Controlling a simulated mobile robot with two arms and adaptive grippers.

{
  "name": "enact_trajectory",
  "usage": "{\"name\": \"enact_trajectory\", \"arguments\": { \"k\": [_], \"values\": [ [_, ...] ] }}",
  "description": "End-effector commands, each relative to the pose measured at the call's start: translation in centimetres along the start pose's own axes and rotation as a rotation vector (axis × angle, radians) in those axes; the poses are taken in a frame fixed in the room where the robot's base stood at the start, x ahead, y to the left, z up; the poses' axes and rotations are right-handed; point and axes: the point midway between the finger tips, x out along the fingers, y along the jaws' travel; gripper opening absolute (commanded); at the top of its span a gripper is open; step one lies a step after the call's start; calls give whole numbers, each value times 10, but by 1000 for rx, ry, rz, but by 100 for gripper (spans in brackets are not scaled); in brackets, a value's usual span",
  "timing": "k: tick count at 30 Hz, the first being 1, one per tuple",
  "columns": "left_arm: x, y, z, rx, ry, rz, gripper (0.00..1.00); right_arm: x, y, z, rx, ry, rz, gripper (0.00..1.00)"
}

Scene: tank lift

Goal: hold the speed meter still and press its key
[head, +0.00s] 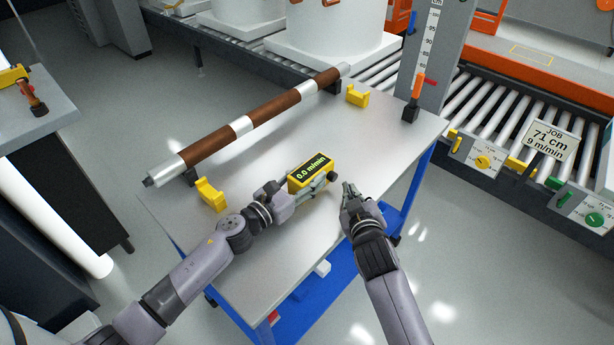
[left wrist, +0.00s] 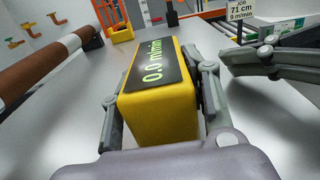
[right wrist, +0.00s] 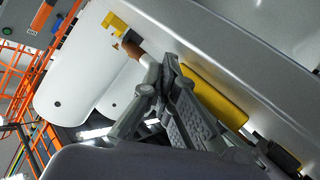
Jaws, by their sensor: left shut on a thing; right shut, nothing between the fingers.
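The speed meter (head: 311,171) is a yellow box with a dark display reading 0.0 m/min. It is on or just above the grey table, near the middle. My left gripper (head: 306,190) is shut on it; in the left wrist view the fingers flank the yellow body (left wrist: 160,118). A dark round part (head: 333,177) shows at the meter's right end. My right gripper (head: 347,188) is shut and empty, just right of the meter and apart from it. In the right wrist view its fingers (right wrist: 172,65) meet in front of the yellow meter (right wrist: 215,92). I cannot make out the key clearly.
A brown and silver roller (head: 245,124) lies across the table behind the meter, with yellow blocks (head: 211,194) (head: 357,96) near its ends. A scale post (head: 431,60) stands at the back right. A JOB sign (head: 550,141) reads 71 cm, 9 m/min. The table's front is clear.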

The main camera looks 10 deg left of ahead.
Motion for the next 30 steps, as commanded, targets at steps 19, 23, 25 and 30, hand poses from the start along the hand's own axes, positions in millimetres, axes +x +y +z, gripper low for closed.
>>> {"name": "enact_trajectory", "arguments": {
  "k": [19,23,25,30],
  "values": [
    [0,0,0,0,0,1,8,-37,27,27,0,-1,0,0],
    [0,0,0,0,0,1,8,-37,27,27,0,-1,0,0],
    [0,0,0,0,0,1,8,-37,27,27,0,-1,0,0],
    [0,1,0,0,0,1,48,-37,27,27,0,-1,0,0]
  ]
}}
